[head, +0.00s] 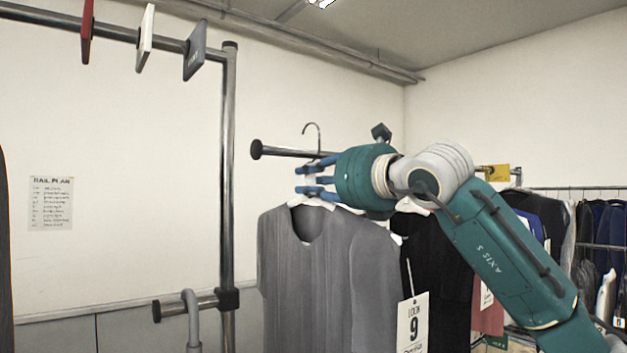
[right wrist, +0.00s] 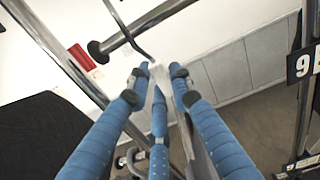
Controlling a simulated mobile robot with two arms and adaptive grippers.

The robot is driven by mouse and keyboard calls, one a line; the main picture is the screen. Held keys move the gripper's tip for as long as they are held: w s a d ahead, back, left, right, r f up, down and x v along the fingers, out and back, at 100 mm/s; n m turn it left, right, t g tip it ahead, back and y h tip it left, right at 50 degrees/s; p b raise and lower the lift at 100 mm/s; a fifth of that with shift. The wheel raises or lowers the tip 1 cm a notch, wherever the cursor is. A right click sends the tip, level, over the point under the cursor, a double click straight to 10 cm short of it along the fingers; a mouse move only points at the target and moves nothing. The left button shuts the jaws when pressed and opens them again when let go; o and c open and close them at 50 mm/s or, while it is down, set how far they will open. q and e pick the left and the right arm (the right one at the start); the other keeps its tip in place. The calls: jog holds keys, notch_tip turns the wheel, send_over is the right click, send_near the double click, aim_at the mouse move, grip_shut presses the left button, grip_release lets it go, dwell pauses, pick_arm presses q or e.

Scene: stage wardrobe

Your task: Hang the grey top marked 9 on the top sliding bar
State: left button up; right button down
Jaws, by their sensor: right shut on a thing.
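My right gripper (head: 303,181) is shut on a white hanger (head: 312,203), which also shows between the blue fingers in the right wrist view (right wrist: 160,76). The grey top (head: 325,265) hangs upright from it, with a white tag marked 9 (head: 412,322). The hanger's metal hook (head: 311,127) points up, its curve above a metal bar with a dark round end (head: 290,152). The hook's wire crosses this bar in the right wrist view (right wrist: 137,28). I cannot tell whether hook and bar touch. My left gripper is out of view.
An upright post (head: 228,180) stands left of the top, with a lower short bar (head: 185,305). An upper rail (head: 110,27) carries red, white and grey dividers. Dark garments (head: 440,265) hang close behind on the right.

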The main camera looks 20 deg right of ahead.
aim_at(296, 198)
jog(key=shift+p+x, duration=1.3)
jog(key=shift+x, duration=1.9)
jog(key=shift+w, duration=0.1)
jog(key=shift+f+b, duration=0.15)
jog(key=shift+b, duration=0.2)
jog(key=shift+f+b, duration=1.6)
jog(key=shift+b, duration=0.05)
